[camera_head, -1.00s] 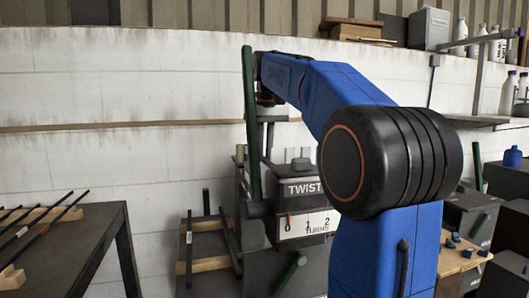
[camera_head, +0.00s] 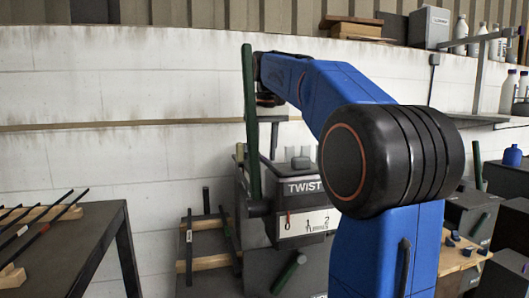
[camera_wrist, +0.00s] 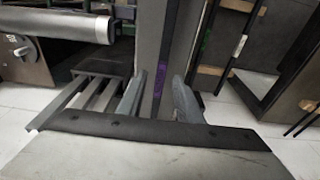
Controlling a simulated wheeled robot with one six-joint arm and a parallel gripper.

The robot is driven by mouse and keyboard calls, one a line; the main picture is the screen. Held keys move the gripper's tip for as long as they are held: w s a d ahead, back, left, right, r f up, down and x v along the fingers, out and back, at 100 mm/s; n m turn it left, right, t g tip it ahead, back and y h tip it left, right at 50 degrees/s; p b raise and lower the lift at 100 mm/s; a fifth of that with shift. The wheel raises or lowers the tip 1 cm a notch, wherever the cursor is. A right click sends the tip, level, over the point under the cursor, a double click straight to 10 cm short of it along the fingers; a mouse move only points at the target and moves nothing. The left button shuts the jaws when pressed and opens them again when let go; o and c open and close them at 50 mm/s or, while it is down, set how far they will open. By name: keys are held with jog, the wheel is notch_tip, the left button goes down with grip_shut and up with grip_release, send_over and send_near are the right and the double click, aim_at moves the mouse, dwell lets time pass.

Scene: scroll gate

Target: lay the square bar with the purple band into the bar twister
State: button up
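The bar twister (camera_head: 305,187) is a grey machine with a TWIST sign and a turns dial whose red pointer is by the low end. A tall green lever (camera_head: 250,110) rises from its left hub. In the wrist view, a thin dark bar with a purple band (camera_wrist: 160,79) shows between the fingers of my gripper (camera_wrist: 160,77). The fingers look apart, with gaps beside the bar. In the head view my gripper is mostly hidden behind the lever and arm, above the twister's left part.
A wooden rack (camera_head: 210,262) left of the twister holds dark bars, one with a white band (camera_head: 189,237). The left table (camera_head: 95,245) bears another rack of bars. A green handle (camera_head: 290,272) sticks out below the dial. Grey boxes stand at the right.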

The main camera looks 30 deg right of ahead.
notch_tip(320, 180, up, 12)
jog(key=s, duration=0.1)
jog(key=shift+s+a, duration=0.25)
jog(key=shift+s, duration=0.1)
jog(key=shift+f, duration=0.1)
dwell(0.7)
